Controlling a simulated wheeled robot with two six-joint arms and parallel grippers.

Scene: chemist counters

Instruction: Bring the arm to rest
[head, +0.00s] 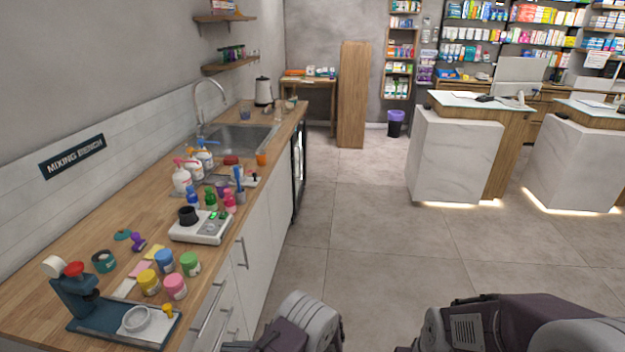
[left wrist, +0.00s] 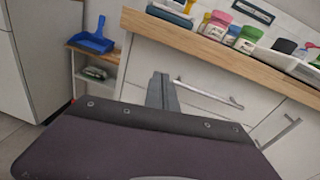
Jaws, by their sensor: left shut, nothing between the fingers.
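My left gripper (left wrist: 162,92) shows in the left wrist view as two grey fingers pressed together, with nothing between them. It points at the white cabinet fronts (left wrist: 215,85) below the wooden counter edge and looks clear of the counter. In the head view, parts of my arms show along the bottom edge, beside the counter and over the floor, but no fingertips can be made out. My right gripper is not in view.
The wooden counter (head: 60,235) on the left holds a press stand (head: 80,300), several coloured jars, a scale (head: 200,228), bottles and a sink (head: 235,137). Drawer handles (head: 242,252) stick out from its front. The tiled floor (head: 370,250) on the right is open. A blue dustpan (left wrist: 92,38) lies on a low shelf.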

